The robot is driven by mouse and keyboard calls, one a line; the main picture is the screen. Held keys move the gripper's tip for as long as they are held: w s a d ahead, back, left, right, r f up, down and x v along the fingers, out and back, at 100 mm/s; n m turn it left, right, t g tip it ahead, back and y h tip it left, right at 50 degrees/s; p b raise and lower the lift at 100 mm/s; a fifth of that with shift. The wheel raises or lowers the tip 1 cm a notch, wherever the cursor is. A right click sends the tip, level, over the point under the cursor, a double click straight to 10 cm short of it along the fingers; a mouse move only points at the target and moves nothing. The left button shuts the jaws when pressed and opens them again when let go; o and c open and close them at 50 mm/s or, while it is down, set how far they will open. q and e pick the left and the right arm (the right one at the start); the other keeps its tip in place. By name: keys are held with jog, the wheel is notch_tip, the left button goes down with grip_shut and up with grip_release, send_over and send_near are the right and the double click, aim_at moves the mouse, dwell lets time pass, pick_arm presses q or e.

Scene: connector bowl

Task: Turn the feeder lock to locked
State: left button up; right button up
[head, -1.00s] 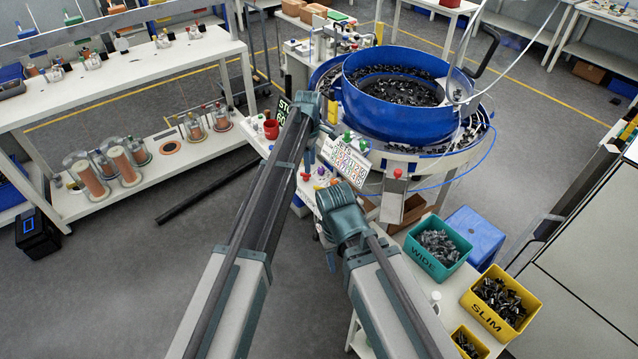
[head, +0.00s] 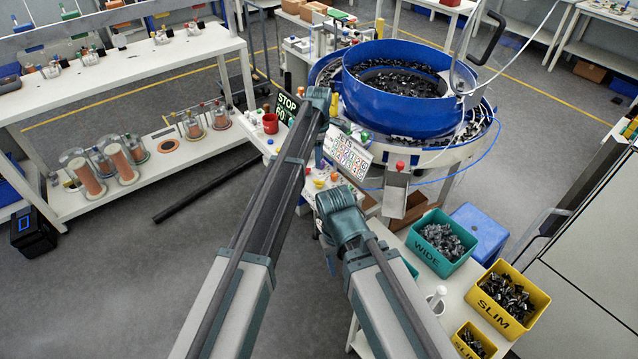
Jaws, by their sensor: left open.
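The feeder is a blue bowl (head: 400,112) full of small dark parts, on a round stand at upper centre in the head view. I cannot pick out the feeder lock for sure. Small coloured knobs (head: 320,183) sit on the bench in front of the feeder, partly behind my arms. My left arm reaches up to the bench. My left gripper (head: 320,152) is small and partly hidden near the printed sign; it is open, apart from the bowl. My right arm ends in a teal joint below the sign, and its gripper is hidden.
A printed sign (head: 350,157) and a black STOP display (head: 287,108) stand by the feeder. A red cup (head: 270,123) is on the bench. A green WIDE bin (head: 440,243) and a yellow SLIM bin (head: 507,298) stand at right.

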aim_at(319, 184)
pick_arm(q)
notch_tip(319, 184, down, 9)
jog(key=b, duration=0.8)
jog(key=shift+f, duration=0.15)
grip_shut()
